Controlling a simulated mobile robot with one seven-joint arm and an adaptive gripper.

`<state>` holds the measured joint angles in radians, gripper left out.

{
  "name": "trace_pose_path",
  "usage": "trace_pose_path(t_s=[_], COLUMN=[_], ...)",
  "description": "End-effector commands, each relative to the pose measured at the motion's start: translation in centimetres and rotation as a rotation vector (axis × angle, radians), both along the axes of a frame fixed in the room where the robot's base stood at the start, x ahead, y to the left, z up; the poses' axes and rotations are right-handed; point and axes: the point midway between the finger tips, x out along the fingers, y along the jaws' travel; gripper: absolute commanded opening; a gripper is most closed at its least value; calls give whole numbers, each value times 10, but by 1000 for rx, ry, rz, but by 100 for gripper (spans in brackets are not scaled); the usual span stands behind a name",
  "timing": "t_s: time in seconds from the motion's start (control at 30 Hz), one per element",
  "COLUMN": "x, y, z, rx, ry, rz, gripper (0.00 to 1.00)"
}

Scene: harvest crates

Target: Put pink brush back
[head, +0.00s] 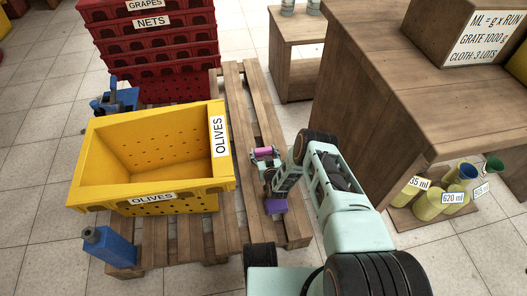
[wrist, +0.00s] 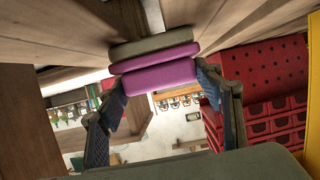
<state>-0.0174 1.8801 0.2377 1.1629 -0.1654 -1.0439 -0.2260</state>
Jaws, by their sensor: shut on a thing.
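The pink brush (wrist: 155,62) shows in the wrist view as a magenta-purple body with a grey-green strip along its far side. My gripper (wrist: 158,82) is shut on it, with one blue-padded finger at each end. Whether the brush touches the pallet cannot be told.
The yellow OLIVES crate (head: 152,199) stands on the pallet (head: 243,95). Red stacked crates (head: 155,50) stand behind. A blue object (head: 110,248) is at front left. A wooden bench (head: 400,90) and yellow measuring cups (head: 428,206) are on the right.

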Motion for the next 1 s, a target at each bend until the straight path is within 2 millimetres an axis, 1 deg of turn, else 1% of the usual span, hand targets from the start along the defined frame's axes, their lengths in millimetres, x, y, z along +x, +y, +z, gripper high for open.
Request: trace_pose_path(t_s=[0.03,0.17,0.2,0.57,0.67,0.77,1.0], x=[-1,0,0,-1,-14,-30,-73], y=[0,0,0,0,-2,-6,-17], z=[-2,-1,-1,0,7,14,29], rx=[0,0,0,1,-1,-2,0], ry=[1,1,1,2,5,6,5], rz=[0,0,0,-1,1,1,1], gripper=[61,76,78,78,78,78,78])
